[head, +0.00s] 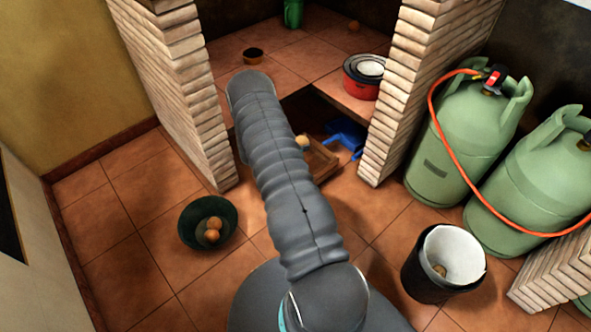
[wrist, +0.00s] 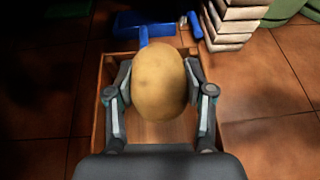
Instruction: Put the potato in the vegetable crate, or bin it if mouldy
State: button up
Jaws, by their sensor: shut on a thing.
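My gripper (wrist: 158,90) is shut on a potato (wrist: 158,85), one finger on each side. The potato is smooth and tan, with no mould on the side that shows. In the wrist view it is over a wooden crate (wrist: 103,80) with a bare floor below it; its height above the crate is hard to tell. In the head view my arm hides the gripper and most of the crate (head: 325,165); a bit of the potato (head: 302,142) shows beside the arm. The bin (head: 425,278), black with a white liner, stands at the right with a brown thing inside.
A dark green bowl (head: 187,232) with round brown items stands left of my arm. A blue dustpan (head: 346,135) lies just behind the crate. Brick pillars (head: 185,90) flank the alcove. Green gas bottles (head: 455,145) with an orange hose stand at right.

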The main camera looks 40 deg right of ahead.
jog(key=shift+f+b, duration=0.7)
jog(key=shift+f, duration=1.65)
jog(key=o, duration=1.5)
jog(key=v, duration=1.2)
